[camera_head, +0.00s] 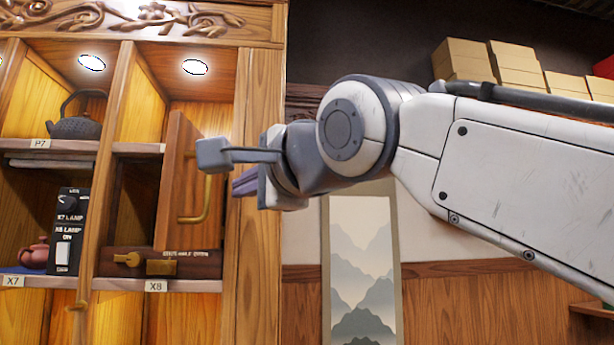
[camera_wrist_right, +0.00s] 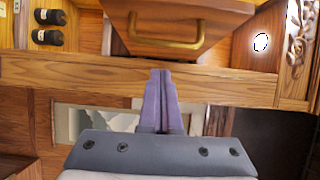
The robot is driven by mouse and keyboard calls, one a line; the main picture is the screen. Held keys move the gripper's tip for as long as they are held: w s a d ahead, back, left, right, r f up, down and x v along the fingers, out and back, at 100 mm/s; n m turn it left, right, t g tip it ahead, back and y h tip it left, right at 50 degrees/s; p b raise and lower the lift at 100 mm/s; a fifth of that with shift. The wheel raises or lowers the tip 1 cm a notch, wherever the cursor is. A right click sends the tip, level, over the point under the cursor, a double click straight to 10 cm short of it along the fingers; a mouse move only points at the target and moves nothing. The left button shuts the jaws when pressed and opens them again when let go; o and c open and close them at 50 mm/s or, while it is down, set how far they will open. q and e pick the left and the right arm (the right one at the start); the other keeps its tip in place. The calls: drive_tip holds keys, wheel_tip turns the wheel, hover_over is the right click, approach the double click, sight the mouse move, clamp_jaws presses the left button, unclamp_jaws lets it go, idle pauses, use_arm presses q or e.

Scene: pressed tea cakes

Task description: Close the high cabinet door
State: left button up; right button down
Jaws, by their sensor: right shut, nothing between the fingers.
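The cabinet door (camera_head: 176,180) is a wooden panel with a brass handle (camera_head: 198,195). It stands open, swung out from the upper right compartment of the wooden cabinet. In the right wrist view the door (camera_wrist_right: 185,15) and its handle (camera_wrist_right: 166,32) lie just beyond the fingertips. My right gripper (camera_head: 222,160) is shut and empty, in front of the door on its right side. In the wrist view the purple fingers (camera_wrist_right: 161,80) are together, pointing toward the handle. My left gripper does not show.
The cabinet's right post (camera_head: 258,200) stands beside the door. A dark teapot (camera_head: 75,122), a lamp switch box (camera_head: 68,230) and a reddish teapot (camera_head: 34,255) occupy shelves on the left. A hanging scroll (camera_head: 362,270) and stacked boxes (camera_head: 470,62) are to the right.

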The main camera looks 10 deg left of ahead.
drive_tip(key=shift+a+p, duration=0.35)
drive_tip(key=shift+a, duration=1.05)
drive_tip(key=shift+s+a+f, duration=0.1)
